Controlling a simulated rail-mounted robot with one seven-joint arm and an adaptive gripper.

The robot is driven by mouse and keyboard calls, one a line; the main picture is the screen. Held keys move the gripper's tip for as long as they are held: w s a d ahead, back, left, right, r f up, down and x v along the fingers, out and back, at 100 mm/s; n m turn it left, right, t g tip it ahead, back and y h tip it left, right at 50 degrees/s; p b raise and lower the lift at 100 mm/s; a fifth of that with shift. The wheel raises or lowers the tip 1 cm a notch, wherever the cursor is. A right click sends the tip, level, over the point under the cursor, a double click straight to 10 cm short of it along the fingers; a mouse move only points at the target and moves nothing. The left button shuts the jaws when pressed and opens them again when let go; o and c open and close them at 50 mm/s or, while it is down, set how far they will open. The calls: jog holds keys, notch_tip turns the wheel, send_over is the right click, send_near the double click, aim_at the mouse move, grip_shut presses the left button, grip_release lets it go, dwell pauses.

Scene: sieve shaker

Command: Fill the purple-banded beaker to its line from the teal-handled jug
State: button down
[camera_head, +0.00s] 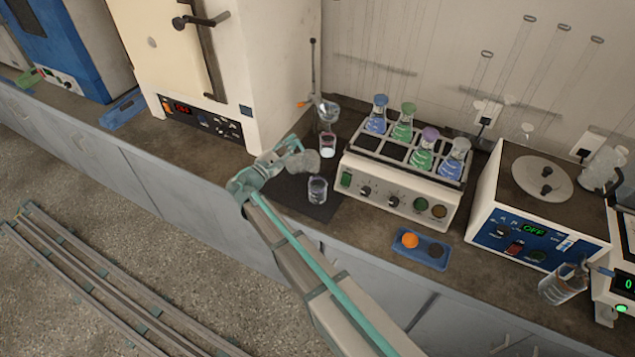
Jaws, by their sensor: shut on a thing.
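My gripper (288,153) is shut on a clear vessel (305,161), which looks like the jug, at the left end of the dark mat. The vessel is tilted towards the right, and the gripper hides its handle. A small clear beaker (317,190) stands upright on the mat, just below and right of the held vessel. Its band and line are too small to tell, and so is its fill. I cannot tell whether liquid is flowing between the two.
A second beaker (328,147) with a reddish band stands under a funnel (327,112) on a stand. A shaker rack (398,195) with several capped flasks is to the right.

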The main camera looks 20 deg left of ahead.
jog(key=shift+s+d+r+m+b, duration=0.15)
jog(key=shift+m+b, duration=0.1)
jog(key=shift+m, duration=0.2)
jog(key=shift+s+d+r+m+b, duration=0.1)
jog(key=shift+d+m+b, duration=0.1)
jog(key=shift+m, duration=0.25)
dwell(2.9)
jog(key=shift+w+a+n+p, duration=0.25)
jog(key=shift+a+n+p, duration=0.15)
jog(key=shift+n+p, duration=0.55)
notch_tip(320, 180, down, 6)
jog(key=w+a+n+y, duration=0.1)
jog(key=a+n, duration=0.1)
jog(key=n, duration=0.2)
jog(key=shift+w+a+f, duration=0.15)
jog(key=shift+a+f, duration=0.05)
